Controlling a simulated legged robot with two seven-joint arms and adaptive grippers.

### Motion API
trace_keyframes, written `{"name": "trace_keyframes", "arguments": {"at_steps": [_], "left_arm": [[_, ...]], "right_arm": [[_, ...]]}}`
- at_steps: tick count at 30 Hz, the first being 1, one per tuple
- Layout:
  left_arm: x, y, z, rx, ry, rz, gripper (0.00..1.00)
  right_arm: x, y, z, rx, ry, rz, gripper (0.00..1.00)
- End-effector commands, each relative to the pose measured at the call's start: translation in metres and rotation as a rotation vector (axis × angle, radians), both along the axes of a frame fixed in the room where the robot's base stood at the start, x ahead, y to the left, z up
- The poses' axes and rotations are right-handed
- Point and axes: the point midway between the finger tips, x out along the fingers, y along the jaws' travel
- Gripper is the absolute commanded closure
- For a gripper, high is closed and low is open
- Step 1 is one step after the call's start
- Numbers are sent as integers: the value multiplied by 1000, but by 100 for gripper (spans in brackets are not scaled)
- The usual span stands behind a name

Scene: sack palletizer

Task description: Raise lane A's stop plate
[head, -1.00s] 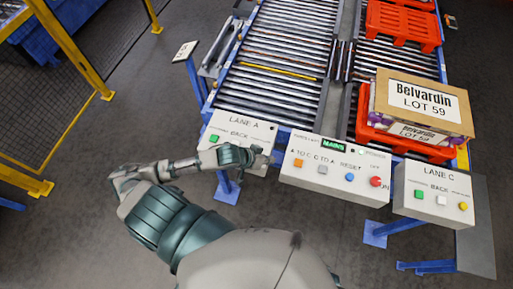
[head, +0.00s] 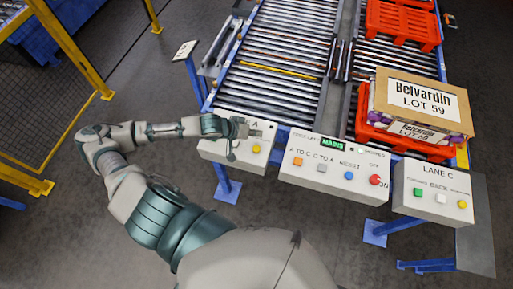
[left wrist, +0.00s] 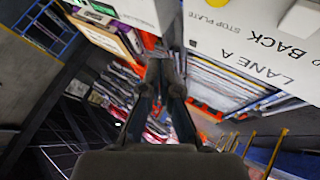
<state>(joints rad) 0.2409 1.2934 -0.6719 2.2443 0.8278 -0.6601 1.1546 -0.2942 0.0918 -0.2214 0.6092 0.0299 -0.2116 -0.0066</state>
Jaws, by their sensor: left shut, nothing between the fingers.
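The lane A control box (head: 212,151) stands at the near end of the left roller lane. Its yellow button (head: 256,148) is visible, while my gripper and forearm cover much of its label and its green button. My left gripper (head: 238,131) is over this box, shut and empty. The left wrist view shows the shut fingers (left wrist: 165,72) beside the box face (left wrist: 270,35), with the words LANE A, BACK and STOP PLATE. A yellow button (left wrist: 245,4) is at the top edge there. I cannot tell whether the fingers touch the box. My right gripper is not in view.
The middle box (head: 333,172) has several buttons; the lane C box (head: 440,195) is to its right. A yellow bar (head: 280,69) crosses the lane A rollers (head: 265,95). A yellow-framed fence (head: 75,45) is at left.

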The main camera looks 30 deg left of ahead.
Motion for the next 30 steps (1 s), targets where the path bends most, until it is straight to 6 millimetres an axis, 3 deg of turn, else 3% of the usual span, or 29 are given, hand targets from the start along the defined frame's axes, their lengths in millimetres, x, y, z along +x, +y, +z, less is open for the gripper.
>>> {"name": "trace_keyframes", "arguments": {"at_steps": [8,18,30], "left_arm": [[-1,6,-22,-5,4,2,100],[0,5,-71,-2,1,0,100],[0,2,-88,-1,1,0,100]], "right_arm": [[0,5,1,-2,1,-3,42],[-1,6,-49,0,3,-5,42],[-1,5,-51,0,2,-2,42]]}}
